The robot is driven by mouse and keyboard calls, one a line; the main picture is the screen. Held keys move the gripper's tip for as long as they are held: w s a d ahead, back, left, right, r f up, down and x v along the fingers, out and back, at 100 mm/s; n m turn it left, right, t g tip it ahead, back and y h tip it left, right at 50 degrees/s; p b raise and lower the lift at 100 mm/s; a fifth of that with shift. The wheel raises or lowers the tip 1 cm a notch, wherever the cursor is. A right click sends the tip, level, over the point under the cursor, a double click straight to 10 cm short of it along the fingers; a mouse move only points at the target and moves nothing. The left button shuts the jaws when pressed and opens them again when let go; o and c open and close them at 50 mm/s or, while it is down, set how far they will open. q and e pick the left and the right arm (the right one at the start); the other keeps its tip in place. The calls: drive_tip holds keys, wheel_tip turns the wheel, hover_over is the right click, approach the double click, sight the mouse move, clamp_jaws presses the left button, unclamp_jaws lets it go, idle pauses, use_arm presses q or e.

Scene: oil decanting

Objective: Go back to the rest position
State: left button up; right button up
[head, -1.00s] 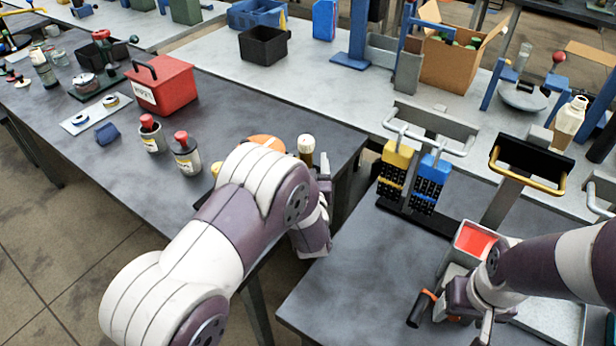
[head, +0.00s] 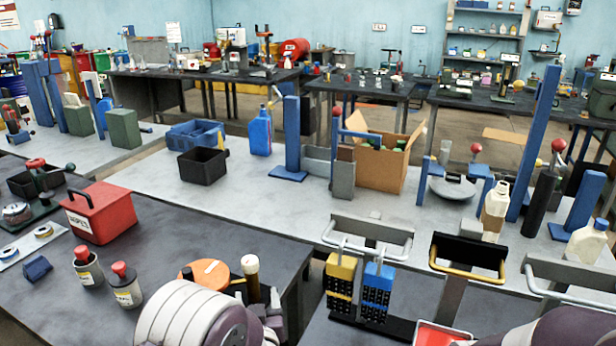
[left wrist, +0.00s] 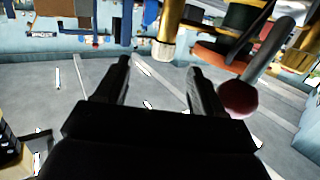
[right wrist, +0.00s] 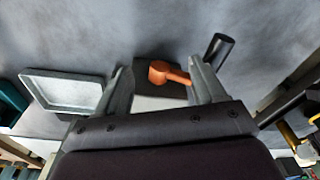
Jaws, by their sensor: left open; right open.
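My left gripper (left wrist: 162,78) is open in the left wrist view, with no object held between its fingers. In the head view my left arm's pale, purple-banded links fill the bottom middle, near an orange disc (head: 204,272) and a brown bottle with a cream cap (head: 251,275). My right gripper (right wrist: 162,72) is open in the right wrist view. An orange-headed piece (right wrist: 166,73) shows between its fingertips, with a black cylinder (right wrist: 218,50) beside the right finger; the gap to them is hard to judge. In the head view only part of my right arm shows at the bottom right.
A red box (head: 100,213) and two red-capped cans (head: 125,287) stand on the left table. Yellow and blue blocks (head: 375,290) hang on a rack at the front. A cardboard box (head: 378,165) and a black bin (head: 202,167) stand on the pale bench. A grey tray (right wrist: 62,92) lies left of my right gripper.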

use_arm(q)
drive_tip(key=s+a+m+g+h+p, duration=0.1)
drive_tip(key=s+a+g+h, duration=0.1)
drive_tip(key=s+g, duration=0.5)
drive_tip(key=s+a+m+g+h, duration=0.2)
drive_tip(key=s+g, duration=0.5)
drive_tip(key=s, duration=0.9)
drive_tip(key=shift+f+g+p, duration=0.2)
drive_tip(key=shift+g+p, duration=0.2)
